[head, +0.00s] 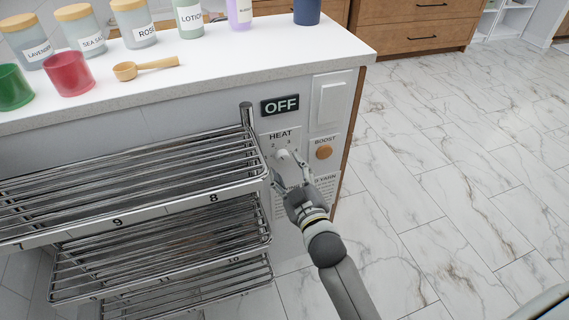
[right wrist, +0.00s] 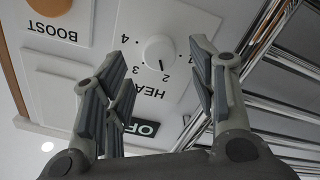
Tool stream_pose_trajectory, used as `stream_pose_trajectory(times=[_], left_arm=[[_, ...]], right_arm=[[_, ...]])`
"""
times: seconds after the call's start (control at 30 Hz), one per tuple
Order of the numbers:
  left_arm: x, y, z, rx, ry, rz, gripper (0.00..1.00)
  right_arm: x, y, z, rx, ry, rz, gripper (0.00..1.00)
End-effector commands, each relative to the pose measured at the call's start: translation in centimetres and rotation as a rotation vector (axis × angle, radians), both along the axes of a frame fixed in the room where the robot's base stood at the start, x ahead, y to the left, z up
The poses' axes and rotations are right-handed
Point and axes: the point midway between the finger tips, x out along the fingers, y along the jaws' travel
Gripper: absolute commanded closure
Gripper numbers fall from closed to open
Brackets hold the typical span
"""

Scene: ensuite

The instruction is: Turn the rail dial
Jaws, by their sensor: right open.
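The rail dial is a white round knob (right wrist: 159,50) on a pale plate marked HEAT, with numbers around it. Its dark pointer mark lies near the 2 in the right wrist view, which sees the panel upside down. A dark display (head: 280,104) above reads OFF. My left gripper is not in view.
Chrome rail shelves (head: 130,180) stick out just left of the dial. A BOOST plate with a wooden knob (head: 323,152) is to its right, under a blank white plate (head: 332,102). Jars, cups and a wooden scoop (head: 145,67) stand on the counter. The marble floor at right is clear.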

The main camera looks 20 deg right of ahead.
Motion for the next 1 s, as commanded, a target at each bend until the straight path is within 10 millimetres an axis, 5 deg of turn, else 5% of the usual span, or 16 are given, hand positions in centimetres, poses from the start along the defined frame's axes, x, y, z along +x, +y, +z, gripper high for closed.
stream_pose_trajectory(times=[0.23,0.63,1.0], left_arm=[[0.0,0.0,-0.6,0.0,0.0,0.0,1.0],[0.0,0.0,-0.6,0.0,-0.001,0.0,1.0],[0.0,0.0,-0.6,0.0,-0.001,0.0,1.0]], right_arm=[[2.9,0.1,-0.1,0.0,0.0,0.0,0.47],[3.4,0.1,0.0,0.0,0.001,0.0,0.47],[3.4,0.1,0.0,0.0,0.001,0.0,0.93]])
